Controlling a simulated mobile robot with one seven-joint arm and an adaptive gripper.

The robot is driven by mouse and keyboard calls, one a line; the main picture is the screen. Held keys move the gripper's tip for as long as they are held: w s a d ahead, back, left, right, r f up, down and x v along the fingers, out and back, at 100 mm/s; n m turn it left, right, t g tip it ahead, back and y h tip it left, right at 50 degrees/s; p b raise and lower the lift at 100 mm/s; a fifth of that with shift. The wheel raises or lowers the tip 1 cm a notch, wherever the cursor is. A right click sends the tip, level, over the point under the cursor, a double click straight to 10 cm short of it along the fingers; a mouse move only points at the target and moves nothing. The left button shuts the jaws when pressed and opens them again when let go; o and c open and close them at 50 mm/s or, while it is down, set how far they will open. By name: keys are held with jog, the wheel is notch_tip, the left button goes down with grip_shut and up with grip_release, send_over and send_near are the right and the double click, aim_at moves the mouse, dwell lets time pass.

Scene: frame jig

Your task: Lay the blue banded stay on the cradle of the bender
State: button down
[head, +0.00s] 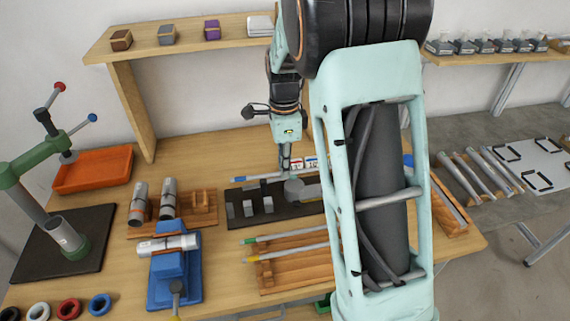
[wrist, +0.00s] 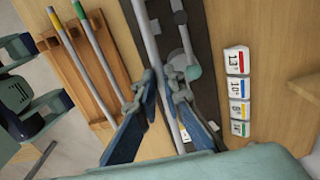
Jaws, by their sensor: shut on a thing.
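The blue banded stay (head: 255,178) is a thin grey rod with a blue band at its left end in the head view. My gripper (head: 285,165) points down and is shut on it. In the wrist view the stay (wrist: 152,45) runs between the two fingers of my gripper (wrist: 167,80); its banded end is not seen there. The bender (head: 236,208) is a dark plate with grey blocks and a round grey part; it also shows in the wrist view (wrist: 205,60). The stay appears along the bender's far side in the head view; I cannot tell its height or whether it touches.
A wooden rack (head: 285,271) in front of the bender holds green and yellow banded stays. Number cards (wrist: 237,62) lie beyond the bender. A blue clamp (head: 174,275) holding a tube stands left, with an orange tray (head: 95,170) farther left. My arm hides the right part of the table.

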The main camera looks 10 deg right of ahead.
jog(key=shift+f+b, duration=3.3)
jog(key=shift+f, duration=1.45)
jog(key=c, duration=2)
grip_release()
jog(key=shift+o, duration=0.2)
jog(key=shift+r, duration=0.1)
